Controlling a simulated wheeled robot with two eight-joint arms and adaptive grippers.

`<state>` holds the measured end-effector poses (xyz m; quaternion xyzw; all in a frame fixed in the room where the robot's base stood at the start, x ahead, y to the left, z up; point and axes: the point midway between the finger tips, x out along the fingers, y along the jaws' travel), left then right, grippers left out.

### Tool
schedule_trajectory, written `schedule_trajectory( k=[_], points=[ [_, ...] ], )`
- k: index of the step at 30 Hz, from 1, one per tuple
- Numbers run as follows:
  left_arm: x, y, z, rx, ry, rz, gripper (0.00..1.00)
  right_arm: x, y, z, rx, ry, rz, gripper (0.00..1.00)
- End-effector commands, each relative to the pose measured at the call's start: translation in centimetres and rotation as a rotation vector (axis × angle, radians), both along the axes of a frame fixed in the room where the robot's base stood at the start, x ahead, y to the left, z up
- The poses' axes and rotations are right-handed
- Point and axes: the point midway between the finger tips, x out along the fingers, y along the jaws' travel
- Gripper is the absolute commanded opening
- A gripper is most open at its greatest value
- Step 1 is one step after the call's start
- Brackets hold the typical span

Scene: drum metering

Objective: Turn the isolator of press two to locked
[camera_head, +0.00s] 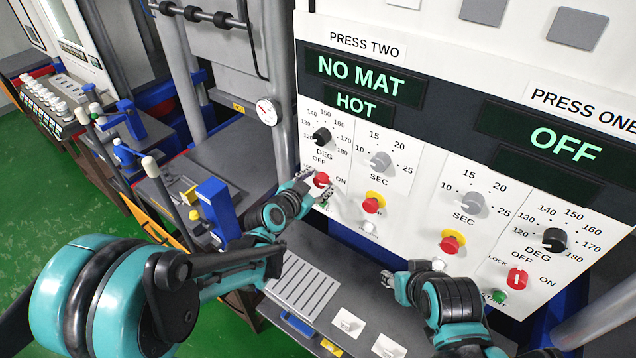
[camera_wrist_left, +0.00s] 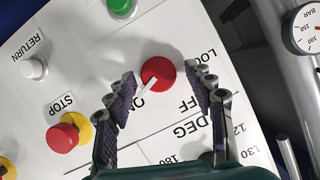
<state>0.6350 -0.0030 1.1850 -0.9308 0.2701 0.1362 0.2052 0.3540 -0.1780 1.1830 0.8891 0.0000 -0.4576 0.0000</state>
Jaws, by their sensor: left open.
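The isolator of press two (camera_head: 321,180) is a red round knob with a white pointer, low on the white panel under the DEG dial. It also shows in the left wrist view (camera_wrist_left: 158,72), where its pointer is turned towards the ON label; OFF and LOCK are printed further round. My left gripper (camera_head: 316,186) is open, its two fingers on either side of the knob. In the left wrist view a gap seems to show between each finger and the knob; contact is hard to tell. My right gripper (camera_head: 388,280) is low before the panel, its fingers too small to judge.
Press two's display (camera_head: 364,80) reads NO MAT and HOT. A red stop button on yellow (camera_head: 373,202) and a green button (camera_wrist_left: 121,5) are close to the isolator. Press one's display (camera_head: 564,143) reads OFF; its own red isolator (camera_head: 517,279) is at lower right.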

Motion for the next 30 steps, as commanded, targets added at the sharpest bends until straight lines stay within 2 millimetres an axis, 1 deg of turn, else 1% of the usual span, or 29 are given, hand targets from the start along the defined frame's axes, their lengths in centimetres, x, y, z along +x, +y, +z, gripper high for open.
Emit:
schedule_trajectory(
  k=[7,8,9,11,12,13,23,30],
  points=[
    [0.08,-0.05,-0.02,0.000,0.000,0.000,0.53,0.00,0.00,0.03,0.000,0.000,0.000,0.40],
    [0.08,-0.05,-0.02,0.000,0.000,0.000,0.46,0.00,0.00,0.03,0.000,0.000,0.000,0.40],
    [0.08,-0.05,-0.02,0.000,0.000,0.000,0.35,0.00,0.00,0.03,0.000,0.000,0.000,0.40],
    [0.08,-0.04,-0.01,0.000,0.000,0.000,0.19,0.01,0.00,0.02,0.000,0.000,0.000,0.40],
    [0.08,-0.05,0.00,0.000,0.000,0.000,0.09,0.01,0.00,0.02,0.000,0.000,0.000,0.40],
    [0.07,-0.05,0.00,0.000,0.000,0.000,0.04,0.01,0.00,0.02,0.000,0.000,0.000,0.40],
    [0.10,0.01,-0.01,-0.021,0.015,0.001,0.04,0.01,0.00,-0.09,0.000,0.000,0.000,0.40],
    [0.20,0.18,-0.03,-0.119,0.086,0.001,0.04,0.00,0.00,-0.55,0.000,0.000,0.000,0.40]
  ],
)
